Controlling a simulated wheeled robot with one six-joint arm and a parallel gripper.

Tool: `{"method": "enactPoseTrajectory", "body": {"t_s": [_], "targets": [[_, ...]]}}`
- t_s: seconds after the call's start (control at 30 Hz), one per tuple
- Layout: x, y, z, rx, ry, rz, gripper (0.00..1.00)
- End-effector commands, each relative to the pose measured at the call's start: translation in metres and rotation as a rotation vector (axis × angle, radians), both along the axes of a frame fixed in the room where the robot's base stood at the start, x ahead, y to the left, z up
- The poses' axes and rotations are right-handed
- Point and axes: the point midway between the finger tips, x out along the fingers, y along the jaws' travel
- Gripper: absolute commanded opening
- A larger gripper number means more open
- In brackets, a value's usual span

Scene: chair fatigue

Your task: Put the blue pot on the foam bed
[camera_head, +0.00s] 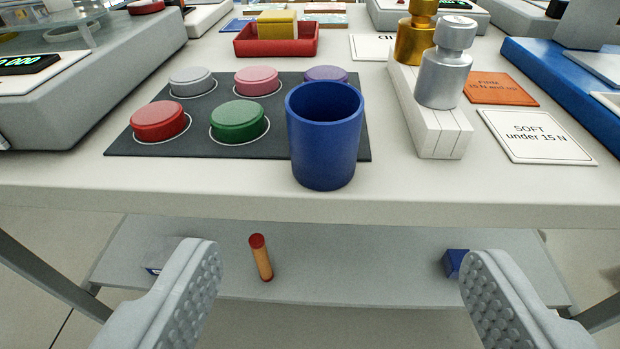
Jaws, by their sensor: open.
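The blue pot (324,150) is an open-topped cylinder standing upright near the table's front edge. It hides part of the right front of a flat dark mat (195,142); I cannot tell whether it rests on the mat or just in front of it. I cannot tell for sure which thing is the foam bed; a yellow sponge-like block (277,25) sits in a red tray (275,45) at the back. My gripper (340,268) is open and empty, its fingers wide apart in the foreground, with the pot between and beyond them in the picture.
The mat holds several round pucks, including a red one (158,120) and a green one (238,120). Silver (446,75) and gold weights stand on a white block right of the pot. Grey machine at left, blue one at right. A lower shelf (350,260) holds a red-capped stick (261,258).

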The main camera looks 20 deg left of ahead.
Motion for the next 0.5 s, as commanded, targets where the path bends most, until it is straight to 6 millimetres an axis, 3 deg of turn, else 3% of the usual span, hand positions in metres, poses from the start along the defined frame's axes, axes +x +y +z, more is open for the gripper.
{"method": "enactPoseTrajectory", "body": {"t_s": [0.5], "targets": [[0.076, 0.029, -0.025, 0.001, -0.001, 0.002, 0.73]]}}
